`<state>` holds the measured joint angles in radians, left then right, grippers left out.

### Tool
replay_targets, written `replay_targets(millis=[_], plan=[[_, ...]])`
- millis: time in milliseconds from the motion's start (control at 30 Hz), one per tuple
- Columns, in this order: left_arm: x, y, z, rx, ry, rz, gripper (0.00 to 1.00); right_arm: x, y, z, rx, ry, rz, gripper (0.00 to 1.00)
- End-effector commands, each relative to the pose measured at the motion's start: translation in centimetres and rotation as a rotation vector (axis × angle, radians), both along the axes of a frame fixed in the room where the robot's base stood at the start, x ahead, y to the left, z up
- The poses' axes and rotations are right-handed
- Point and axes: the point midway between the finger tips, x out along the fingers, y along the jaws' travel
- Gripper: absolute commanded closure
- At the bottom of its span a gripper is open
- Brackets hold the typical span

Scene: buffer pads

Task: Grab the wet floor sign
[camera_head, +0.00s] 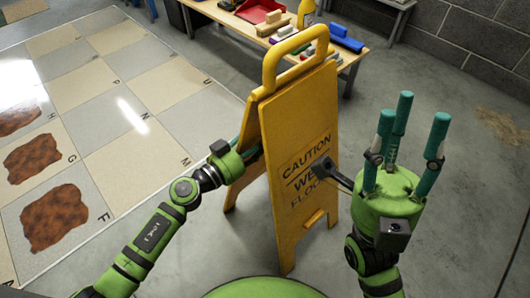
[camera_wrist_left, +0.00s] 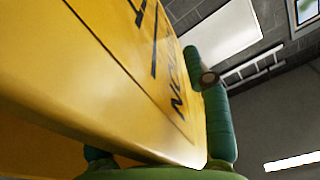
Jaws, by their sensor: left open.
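The yellow wet floor sign (camera_head: 300,130) stands upright and spread open on the grey floor, with its handle loop at the top. Its front panel reads "CAUTION WET FLOOR". My left gripper (camera_head: 248,155) is at the sign's left side panel, its fingers partly hidden by it. In the left wrist view a sign panel (camera_wrist_left: 110,70) fills the left side, with teal fingers of my left gripper (camera_wrist_left: 155,135) on either side of its edge; they are open, and contact cannot be told. My right gripper (camera_head: 408,115) is open and empty, fingers up, right of the sign.
A wooden table (camera_head: 225,22) with a red tray (camera_head: 258,10) and several small blocks stands behind the sign. A tiled mat (camera_head: 120,120) with letters and rust-brown patches (camera_head: 55,217) lies at the left.

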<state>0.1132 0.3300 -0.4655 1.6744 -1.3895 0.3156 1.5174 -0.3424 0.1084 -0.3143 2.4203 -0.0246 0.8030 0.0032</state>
Motion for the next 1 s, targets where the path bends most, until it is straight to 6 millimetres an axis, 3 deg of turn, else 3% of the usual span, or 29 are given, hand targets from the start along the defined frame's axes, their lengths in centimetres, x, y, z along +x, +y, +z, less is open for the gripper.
replay_targets(millis=[200,300,333,833,1000], plan=[[0.0,0.0,0.0,0.001,0.001,0.000,0.52,0.0,0.0,0.0,0.001,-0.002,-0.001,0.60],[0.0,0.0,0.0,0.001,0.001,0.000,0.92,0.0,0.0,0.0,0.001,-0.001,-0.001,0.60],[0.0,0.0,0.0,0.001,0.001,0.000,1.00,0.0,0.0,0.0,0.001,-0.001,-0.001,0.60],[0.2,0.1,0.8,-0.002,-0.007,0.002,1.00,0.2,0.1,0.4,-0.007,0.007,-0.003,0.60],[0.4,0.3,1.9,-0.004,-0.006,0.000,1.00,0.8,1.2,1.0,-0.049,0.083,0.010,0.60]])
